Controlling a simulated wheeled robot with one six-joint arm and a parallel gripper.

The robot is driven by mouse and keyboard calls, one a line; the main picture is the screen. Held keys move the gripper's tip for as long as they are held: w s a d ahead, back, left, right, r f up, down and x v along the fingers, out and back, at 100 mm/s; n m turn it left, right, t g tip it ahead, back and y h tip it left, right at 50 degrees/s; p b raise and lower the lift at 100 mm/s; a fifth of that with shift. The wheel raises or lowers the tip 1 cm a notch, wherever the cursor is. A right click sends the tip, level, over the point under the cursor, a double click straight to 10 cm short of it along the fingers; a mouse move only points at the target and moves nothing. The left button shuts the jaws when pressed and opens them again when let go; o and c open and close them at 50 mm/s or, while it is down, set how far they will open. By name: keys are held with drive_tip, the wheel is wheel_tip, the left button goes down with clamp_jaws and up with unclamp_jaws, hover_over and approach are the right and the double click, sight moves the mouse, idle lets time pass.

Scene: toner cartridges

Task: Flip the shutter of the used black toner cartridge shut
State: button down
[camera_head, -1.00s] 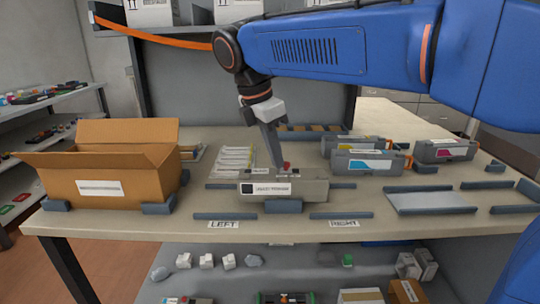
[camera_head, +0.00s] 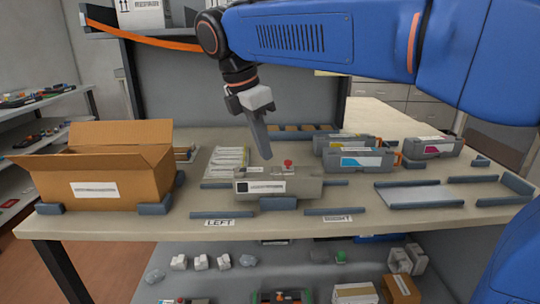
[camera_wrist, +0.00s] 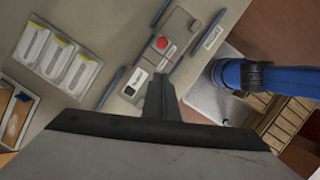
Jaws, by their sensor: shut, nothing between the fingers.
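The used black toner cartridge (camera_head: 305,188) is a grey block with a white label and a small black square on its front. It lies between dark grey rails at the middle of the table. A red round part (camera_head: 288,163) stands on its top; it also shows in the wrist view (camera_wrist: 162,43). I cannot tell the shutter's position. My gripper (camera_head: 266,156) is shut and empty, pointing down just above and behind the cartridge, left of the red part. In the wrist view the fingers (camera_wrist: 161,82) cover part of the cartridge's near end.
An open cardboard box (camera_head: 75,180) stands at the left. Grey cartridges with cyan (camera_head: 350,160) and magenta (camera_head: 435,147) labels stand at the right back. A low grey tray (camera_head: 425,192) lies at the right. Bagged packets (camera_head: 226,161) lie left of the cartridge.

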drive_tip(key=w+v, duration=0.1)
drive_tip(key=v, duration=0.6)
drive_tip(key=shift+s+r, duration=0.4)
drive_tip(key=shift+s, duration=0.15)
drive_tip(key=shift+a, duration=0.15)
drive_tip(key=s+d+f+m+y, duration=0.1)
drive_tip(key=s+d+f+m, duration=0.2)
drive_tip(key=d+f+m, duration=0.35)
drive_tip(key=s+d+f+m+y, duration=0.1)
drive_tip(key=s+d+f+m, duration=0.25)
drive_tip(key=d, duration=0.65)
drive_tip(key=s+d+f+m+t, duration=0.1)
drive_tip(key=s+d+f+m, duration=0.2)
drive_tip(key=f, duration=0.3)
drive_tip(key=s+d+f+m+t, duration=0.1)
drive_tip(key=s+d+f+m, duration=0.3)
drive_tip(key=f, duration=0.3)
drive_tip(key=s+d+f+m+t+y, duration=0.1)
drive_tip(key=s+d+f+m, duration=0.2)
drive_tip(key=s+f+m, duration=0.2)
wheel_tip(320, 180, down, 2)
drive_tip(key=shift+d+f+m, duration=0.1)
drive_tip(key=shift+d+m, duration=0.25)
drive_tip(key=shift+m, duration=0.15)
